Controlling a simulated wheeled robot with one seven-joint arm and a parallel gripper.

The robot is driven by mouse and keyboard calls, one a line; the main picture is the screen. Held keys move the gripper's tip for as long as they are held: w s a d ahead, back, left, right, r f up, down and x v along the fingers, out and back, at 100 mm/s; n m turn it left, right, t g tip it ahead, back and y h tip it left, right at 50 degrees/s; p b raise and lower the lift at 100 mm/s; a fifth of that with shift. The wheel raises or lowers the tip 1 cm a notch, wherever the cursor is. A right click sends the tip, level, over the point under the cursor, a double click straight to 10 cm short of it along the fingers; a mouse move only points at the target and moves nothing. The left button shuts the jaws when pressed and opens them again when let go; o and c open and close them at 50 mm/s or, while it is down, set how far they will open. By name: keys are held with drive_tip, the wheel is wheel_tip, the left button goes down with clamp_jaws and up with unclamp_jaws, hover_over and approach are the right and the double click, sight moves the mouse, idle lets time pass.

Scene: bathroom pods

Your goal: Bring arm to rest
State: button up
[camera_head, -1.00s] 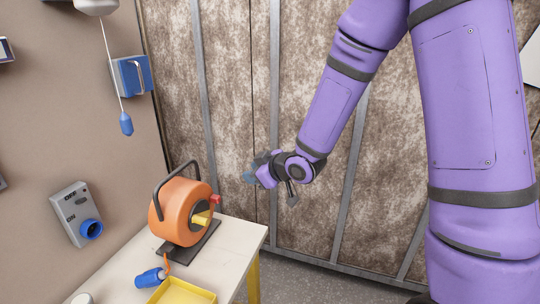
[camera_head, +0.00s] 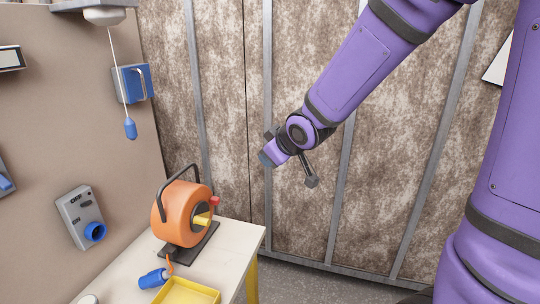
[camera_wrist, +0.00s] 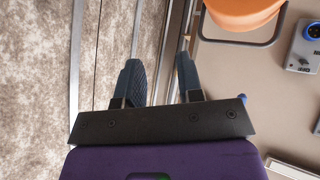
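My purple arm (camera_head: 345,75) reaches down from the top right in the head view. My gripper (camera_head: 266,159) hangs in the air in front of the brown mottled wall panels, above and to the right of the orange reel, touching nothing. In the wrist view my gripper (camera_wrist: 160,78) shows its two dark ribbed fingers spread apart with nothing between them. The gap between them is clear. In the head view the fingers are small and partly hidden by the wrist.

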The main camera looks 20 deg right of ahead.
drive_tip(key=shift+s+r, duration=0.3)
drive_tip(key=shift+s, duration=0.1)
drive_tip(key=s+d+r+m+g, duration=0.1)
drive_tip(key=s+r+m, duration=0.1)
drive_tip(key=s, duration=0.6)
drive_tip(key=s+d+r+m+g+h, duration=0.1)
drive_tip(key=s+r, duration=0.3)
drive_tip(key=s, duration=0.4)
drive_tip(key=s+d+r+m+g, duration=0.2)
drive_tip(key=s+d+r+m, duration=0.1)
drive_tip(key=s, duration=0.6)
drive_tip(key=shift+r+m+h, duration=0.3)
drive_tip(key=shift+r+h, duration=0.1)
drive_tip(key=shift+r, duration=0.1)
drive_tip(key=shift+d, duration=0.1)
